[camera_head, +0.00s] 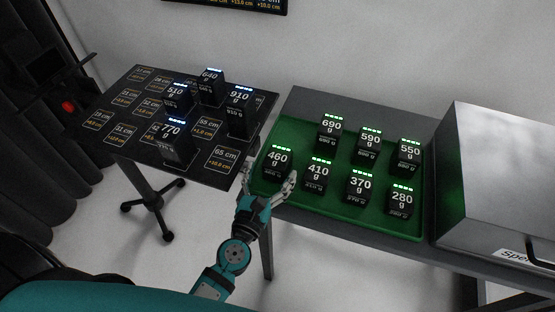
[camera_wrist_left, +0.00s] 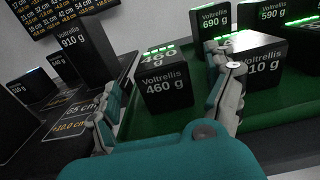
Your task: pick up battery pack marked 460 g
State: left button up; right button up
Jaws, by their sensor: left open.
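The black battery pack marked 460 g (camera_head: 276,161) stands upright at the front left of the green tray (camera_head: 381,226), with green lights on its top. In the left wrist view the 460 g pack (camera_wrist_left: 167,88) sits ahead, between the two fingers and beyond them. My left gripper (camera_head: 268,180) is open and empty, just in front of the pack. In the left wrist view the left gripper (camera_wrist_left: 170,100) has its right finger close to the 410 g pack (camera_wrist_left: 262,66). My right gripper is not in view.
Several other green-lit packs stand in the tray, including 690 g (camera_head: 330,131) and 370 g (camera_head: 360,187). A dark marked table (camera_head: 117,103) on the left holds several blue-lit packs. A grey metal box (camera_head: 490,185) stands right of the tray.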

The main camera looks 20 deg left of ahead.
aim_at(282, 149)
pick_arm(q)
jog(key=shift+w+r, duration=0.1)
jog(key=shift+w, duration=0.2)
jog(key=w+p, duration=0.1)
jog(key=w, duration=0.2)
jog(key=shift+w+d+r+p, duration=0.1)
jog(key=shift+w+d+p, duration=0.05)
jog(key=shift+w+p, duration=0.25)
jog(key=shift+w, duration=0.5)
jog(key=shift+s, duration=0.1)
jog(key=shift+c, duration=1)
jog(key=c, duration=1.4)
jog(key=shift+c, duration=0.3)
